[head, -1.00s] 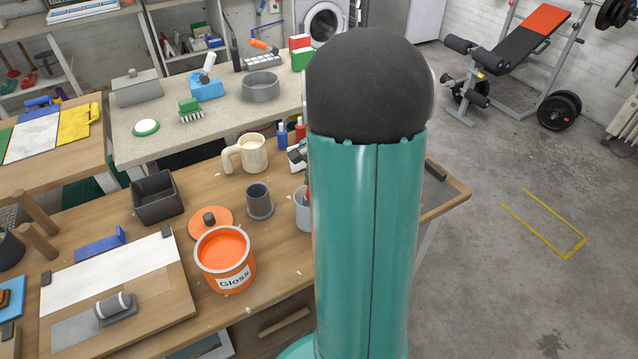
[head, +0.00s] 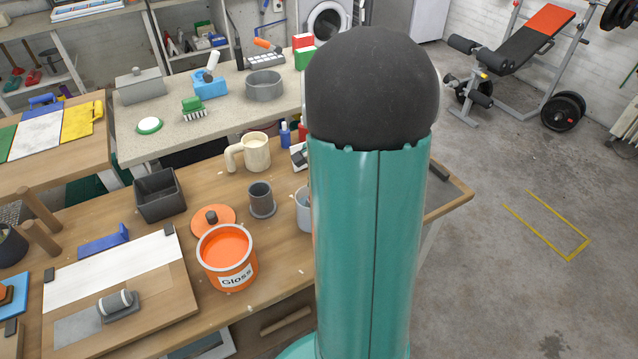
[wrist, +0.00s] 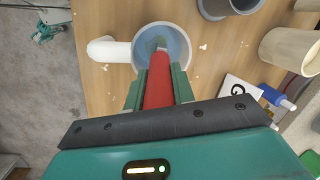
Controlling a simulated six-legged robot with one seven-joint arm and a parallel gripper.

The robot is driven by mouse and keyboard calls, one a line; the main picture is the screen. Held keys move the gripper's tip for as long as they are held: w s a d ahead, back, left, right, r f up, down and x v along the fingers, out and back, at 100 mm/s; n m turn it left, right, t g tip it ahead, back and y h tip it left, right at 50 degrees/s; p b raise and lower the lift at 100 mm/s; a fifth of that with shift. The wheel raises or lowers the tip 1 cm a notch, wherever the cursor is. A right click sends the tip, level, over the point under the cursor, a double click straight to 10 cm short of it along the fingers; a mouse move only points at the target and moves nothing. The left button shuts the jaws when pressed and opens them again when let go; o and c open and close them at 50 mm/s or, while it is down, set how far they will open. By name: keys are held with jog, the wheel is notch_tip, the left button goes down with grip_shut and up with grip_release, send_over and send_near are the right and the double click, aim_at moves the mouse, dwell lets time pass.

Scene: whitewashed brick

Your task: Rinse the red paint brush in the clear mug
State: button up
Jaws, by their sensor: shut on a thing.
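My gripper (wrist: 160,74) is shut on the red handle of the paint brush (wrist: 157,94) in the wrist view. The brush's far end reaches into the mouth of a pale mug (wrist: 182,46) with bluish liquid or inside surface. Whether the bristles touch the bottom or wall is not clear. The mug's white handle (wrist: 107,49) points left. In the head view the mug (head: 303,212) shows only as a sliver beside my teal arm, which hides my gripper and the brush.
On the wooden bench stand an orange Gloss paint tin (head: 228,258), a grey cup (head: 261,200), a cream mug (head: 252,152) and a dark box (head: 160,195).

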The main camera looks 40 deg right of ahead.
jog(key=shift+r, duration=0.1)
jog(key=shift+s+d+r, duration=0.2)
jog(key=shift+s+r, duration=0.05)
jog(key=shift+r, duration=1.35)
jog(key=shift+s+d+r, duration=0.25)
jog(key=shift+r, duration=1.35)
jog(key=shift+s+d+r, duration=0.2)
jog(key=shift+s+r, duration=0.05)
jog(key=shift+r, duration=1.35)
